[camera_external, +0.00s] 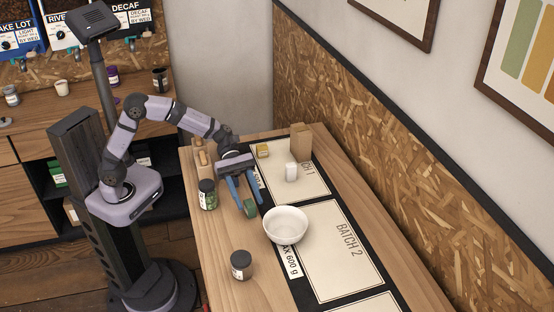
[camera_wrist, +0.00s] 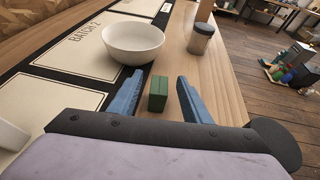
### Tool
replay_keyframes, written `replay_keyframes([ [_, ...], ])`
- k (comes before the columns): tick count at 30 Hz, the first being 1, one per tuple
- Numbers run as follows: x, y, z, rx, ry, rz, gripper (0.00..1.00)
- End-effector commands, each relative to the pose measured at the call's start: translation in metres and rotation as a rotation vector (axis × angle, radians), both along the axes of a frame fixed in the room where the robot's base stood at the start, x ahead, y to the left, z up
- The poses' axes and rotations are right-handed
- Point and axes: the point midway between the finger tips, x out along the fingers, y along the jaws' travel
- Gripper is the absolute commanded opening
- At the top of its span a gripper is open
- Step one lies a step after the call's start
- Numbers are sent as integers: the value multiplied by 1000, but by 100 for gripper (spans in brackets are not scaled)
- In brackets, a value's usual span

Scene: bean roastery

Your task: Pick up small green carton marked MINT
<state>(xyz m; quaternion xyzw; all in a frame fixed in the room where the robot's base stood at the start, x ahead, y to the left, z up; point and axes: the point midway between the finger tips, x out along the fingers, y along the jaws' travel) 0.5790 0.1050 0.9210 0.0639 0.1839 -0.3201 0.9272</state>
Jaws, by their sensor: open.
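A small green carton (camera_external: 249,208) stands on the wooden table, left of the white bowl. In the wrist view the green carton (camera_wrist: 158,95) stands between my blue fingers, with gaps on both sides. No lettering on it is readable from here. My gripper (camera_external: 250,204) is open and tilted down over the table, its fingers on either side of the carton. The wrist view also shows my gripper (camera_wrist: 160,76) empty, its fingers apart and not visibly touching the carton.
The white bowl (camera_external: 286,226) is close beside the carton. A dark-lidded jar (camera_external: 241,265) stands nearer the front, and a green-labelled jar (camera_external: 207,195) stands left of my gripper.

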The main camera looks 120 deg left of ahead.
Motion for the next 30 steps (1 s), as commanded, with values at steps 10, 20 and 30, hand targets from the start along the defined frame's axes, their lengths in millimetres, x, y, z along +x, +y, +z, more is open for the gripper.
replay_keyframes([
  [10,30,-24,-25,-1,2,-1,44],
  [20,36,-29,-28,1,1,0,44],
  [30,36,-29,-28,0,0,0,0],
])
